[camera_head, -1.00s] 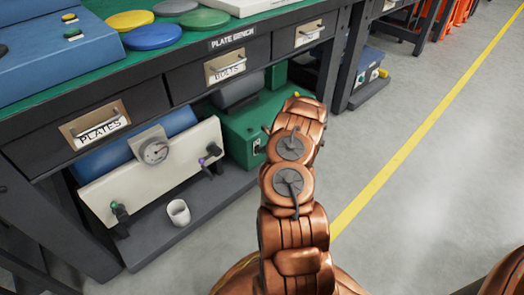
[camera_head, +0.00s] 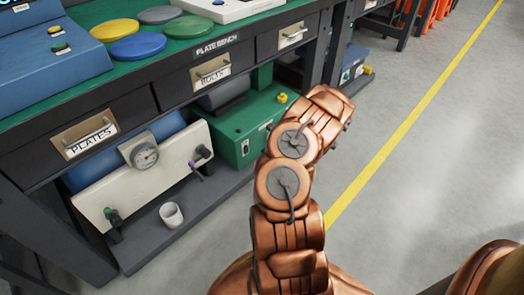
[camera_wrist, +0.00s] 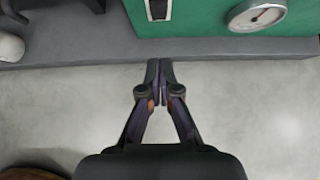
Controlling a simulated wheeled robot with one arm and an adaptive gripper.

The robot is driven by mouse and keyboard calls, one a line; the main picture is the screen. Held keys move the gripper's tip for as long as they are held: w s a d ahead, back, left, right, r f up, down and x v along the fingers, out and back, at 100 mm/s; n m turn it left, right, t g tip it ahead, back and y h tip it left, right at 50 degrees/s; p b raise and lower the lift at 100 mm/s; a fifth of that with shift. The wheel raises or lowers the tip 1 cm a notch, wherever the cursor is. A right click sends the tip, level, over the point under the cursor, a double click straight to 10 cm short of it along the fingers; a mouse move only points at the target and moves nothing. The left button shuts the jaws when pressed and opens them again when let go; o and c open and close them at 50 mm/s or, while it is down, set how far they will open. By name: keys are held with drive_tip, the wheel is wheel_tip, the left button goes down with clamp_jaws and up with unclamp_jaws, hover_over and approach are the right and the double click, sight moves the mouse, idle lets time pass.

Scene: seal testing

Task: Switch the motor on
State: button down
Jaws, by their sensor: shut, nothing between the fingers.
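In the head view my arm hides the gripper.
A round gauge (camera_wrist: 258,15) sits right of the plate. The shelf edge (camera_wrist: 90,55) runs across in front. The floor (camera_head: 400,200) to the right is clear.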

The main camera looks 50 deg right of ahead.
drive_tip(key=shift+s+r, duration=0.25)
drive_tip(key=shift+f, duration=0.1)
drive_tip(key=g+b, duration=0.1)
drive_tip(key=b, duration=0.2)
drive_tip(key=shift+w+f+b, duration=0.3)
drive_tip(key=shift+f+b, duration=0.1)
